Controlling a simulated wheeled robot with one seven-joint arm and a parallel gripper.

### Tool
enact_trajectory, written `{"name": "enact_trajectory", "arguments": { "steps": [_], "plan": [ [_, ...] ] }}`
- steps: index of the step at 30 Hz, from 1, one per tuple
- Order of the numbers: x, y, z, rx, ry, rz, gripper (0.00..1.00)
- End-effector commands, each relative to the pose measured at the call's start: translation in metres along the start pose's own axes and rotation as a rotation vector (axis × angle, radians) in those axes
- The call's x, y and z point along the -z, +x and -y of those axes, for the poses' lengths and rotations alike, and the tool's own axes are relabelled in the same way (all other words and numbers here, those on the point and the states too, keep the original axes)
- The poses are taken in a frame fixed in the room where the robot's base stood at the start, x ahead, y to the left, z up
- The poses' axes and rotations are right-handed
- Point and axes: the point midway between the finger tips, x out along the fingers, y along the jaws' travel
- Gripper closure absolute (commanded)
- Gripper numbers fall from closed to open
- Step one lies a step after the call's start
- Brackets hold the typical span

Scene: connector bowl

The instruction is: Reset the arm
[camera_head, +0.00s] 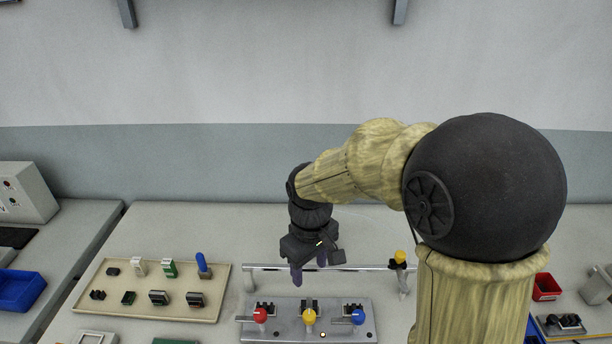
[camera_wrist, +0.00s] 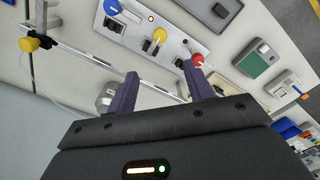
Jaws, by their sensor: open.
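My arm reaches from the right over the table, bent down at the wrist. My gripper (camera_head: 309,272) hangs above the rail behind the grey panel, its purple fingers pointing down. In the wrist view my gripper (camera_wrist: 160,92) shows two purple fingers spread apart with nothing between them. It is open and empty. The grey panel (camera_head: 285,333) carries a red knob (camera_head: 260,315), a yellow knob (camera_head: 309,316) and a blue knob (camera_head: 357,317). The wrist view also shows the panel (camera_wrist: 135,32).
A metal rail (camera_head: 270,267) runs behind the panel, with a yellow-topped fitting (camera_head: 400,256) at its right end. A beige tray (camera_head: 118,308) with several small connectors lies at left. The table behind the tray is clear.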

Motion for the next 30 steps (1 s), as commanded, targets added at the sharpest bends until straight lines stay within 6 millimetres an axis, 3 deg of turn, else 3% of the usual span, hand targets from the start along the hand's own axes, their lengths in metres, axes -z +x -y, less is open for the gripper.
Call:
{"name": "enact_trajectory", "arguments": {
  "steps": [5, 8, 12, 18, 30],
  "plan": [
    [-0.015, 0.004, -0.01, -0.01, 0.076, -0.02, 0.48],
    [-0.04, 0.011, -0.025, -0.025, 0.201, -0.053, 0.48],
    [-0.087, 0.025, -0.044, -0.052, 0.439, -0.123, 0.48],
    [-0.138, 0.037, -0.054, -0.082, 0.697, -0.206, 0.48],
    [-0.145, 0.04, -0.055, -0.086, 0.734, -0.22, 0.48]
  ]
}}
